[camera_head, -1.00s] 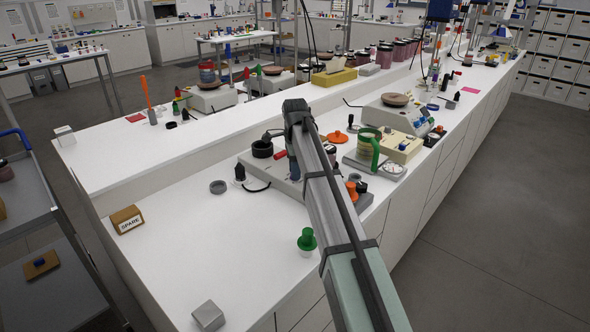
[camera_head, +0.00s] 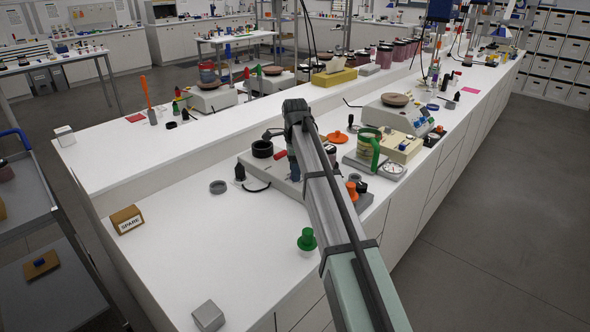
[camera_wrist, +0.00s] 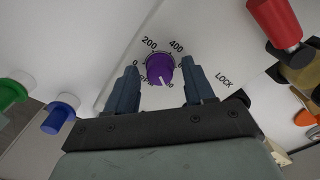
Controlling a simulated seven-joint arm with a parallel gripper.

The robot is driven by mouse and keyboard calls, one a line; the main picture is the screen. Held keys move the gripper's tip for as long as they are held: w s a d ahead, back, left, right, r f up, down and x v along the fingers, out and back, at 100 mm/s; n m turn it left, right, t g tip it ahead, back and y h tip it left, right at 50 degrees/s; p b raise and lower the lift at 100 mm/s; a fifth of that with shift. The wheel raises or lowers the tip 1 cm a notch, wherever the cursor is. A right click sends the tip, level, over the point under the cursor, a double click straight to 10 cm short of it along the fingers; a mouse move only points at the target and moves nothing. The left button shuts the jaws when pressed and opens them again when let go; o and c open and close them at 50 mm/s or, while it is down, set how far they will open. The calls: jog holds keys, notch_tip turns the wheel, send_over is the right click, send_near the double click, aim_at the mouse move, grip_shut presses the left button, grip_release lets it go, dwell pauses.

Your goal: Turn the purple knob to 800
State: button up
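The purple knob (camera_wrist: 160,69) sits on a white panel (camera_wrist: 205,35) in the wrist view. Its white pointer line faces down and slightly right, toward a partly hidden mark ending in 0. Labels 0, 200 and 400 show around its left and top; other numbers are covered or too small to read. My gripper (camera_wrist: 161,88) is open, with one blue finger on each side of the knob and a small gap showing on both sides.
A green-topped piece (camera_head: 307,240) stands on the bench. The bench's front left is mostly clear.

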jog(key=shift+o, duration=0.2)
jog(key=shift+r, duration=0.15)
notch_tip(320, 180, up, 14)
jog(key=shift+f, duration=0.25)
dwell(0.5)
